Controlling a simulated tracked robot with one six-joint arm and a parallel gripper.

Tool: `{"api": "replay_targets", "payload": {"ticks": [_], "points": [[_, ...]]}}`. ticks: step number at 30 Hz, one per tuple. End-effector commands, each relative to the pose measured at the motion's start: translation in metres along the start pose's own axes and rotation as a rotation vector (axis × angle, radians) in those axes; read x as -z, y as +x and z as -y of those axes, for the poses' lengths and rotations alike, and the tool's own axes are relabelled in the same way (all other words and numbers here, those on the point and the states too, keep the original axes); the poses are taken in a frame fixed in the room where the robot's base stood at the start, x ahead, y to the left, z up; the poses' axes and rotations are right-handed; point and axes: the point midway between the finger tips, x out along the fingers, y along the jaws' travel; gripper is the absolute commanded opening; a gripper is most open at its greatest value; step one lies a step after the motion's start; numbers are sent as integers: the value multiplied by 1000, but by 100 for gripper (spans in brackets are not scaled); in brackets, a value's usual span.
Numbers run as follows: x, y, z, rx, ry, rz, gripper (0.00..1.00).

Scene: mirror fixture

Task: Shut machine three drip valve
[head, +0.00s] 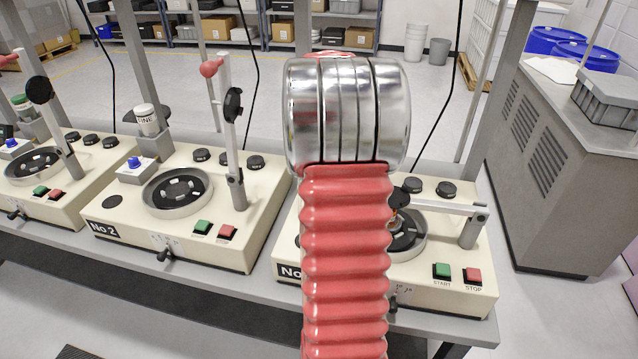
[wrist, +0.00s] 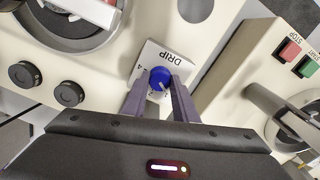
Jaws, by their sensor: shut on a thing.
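Machine three (head: 440,298) stands at the right in the head view, partly hidden behind my red-sleeved arm. Its number is covered after "No". In the wrist view the drip valve is a blue knob (wrist: 160,75) with a white pointer mark, on a pale block (wrist: 177,55) lettered DRIP, seen upside down. My gripper (wrist: 161,86) has its two purple fingers on either side of the knob and is shut on it. The head view hides my gripper and this knob behind the arm.
Machine No 2 (head: 150,222) stands to the left with a raised lever (head: 233,130). In the wrist view black knobs (wrist: 68,93) and a round plate (wrist: 85,38) lie close by. A neighbouring machine's lever (wrist: 275,105) is at the right. A grey cabinet (head: 560,160) stands right.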

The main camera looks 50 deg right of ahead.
Motion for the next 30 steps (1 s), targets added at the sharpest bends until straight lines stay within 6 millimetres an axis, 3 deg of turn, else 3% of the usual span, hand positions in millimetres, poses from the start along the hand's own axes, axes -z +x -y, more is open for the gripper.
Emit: {"api": "replay_targets", "payload": {"ticks": [15,30], "points": [[2,-2,0,-1,-443,-7,4],[2,-2,0,-1,-581,-8,4]]}}
